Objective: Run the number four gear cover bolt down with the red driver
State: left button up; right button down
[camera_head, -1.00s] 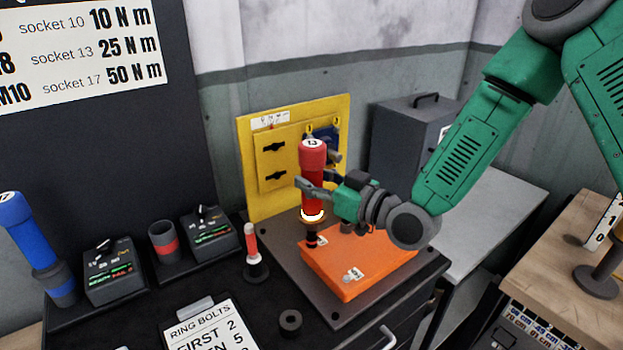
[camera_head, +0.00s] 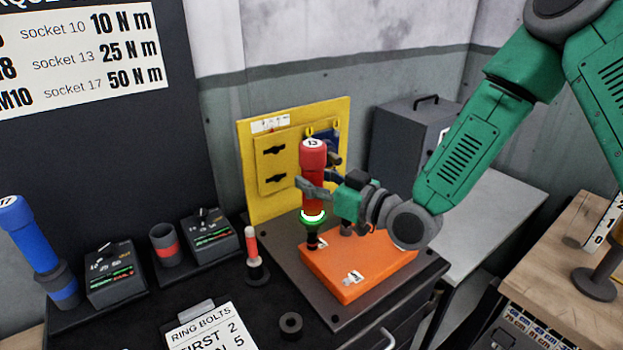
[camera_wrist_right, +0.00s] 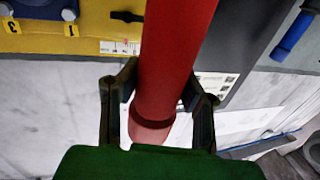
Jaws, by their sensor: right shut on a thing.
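The red driver (camera_head: 313,165), marked 13 on its cap, stands upright over the far left corner of the orange gear cover (camera_head: 350,262). Its ring light near the bottom glows green, and its dark socket end meets the cover there; the bolt under it is hidden. My right gripper (camera_head: 318,188) is shut on the driver's red body. In the right wrist view the driver (camera_wrist_right: 175,60) runs between the two dark fingers (camera_wrist_right: 160,100). A bolt with a white number tag (camera_head: 352,277) shows at the cover's near edge; the number is not clear. My left gripper is not in view.
A yellow panel (camera_head: 260,205) stands behind the cover. A blue driver (camera_head: 25,232), two dark setting boxes (camera_head: 112,275), an empty red-banded holder (camera_head: 165,245), a small red-and-white tool (camera_head: 252,245) and a dark ring (camera_head: 291,323) are at left. A ring bolts card (camera_head: 212,335) lies in front.

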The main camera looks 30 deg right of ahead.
aim_at(323, 164)
jog(key=shift+r+p, duration=1.3)
jog(key=shift+r, duration=0.9)
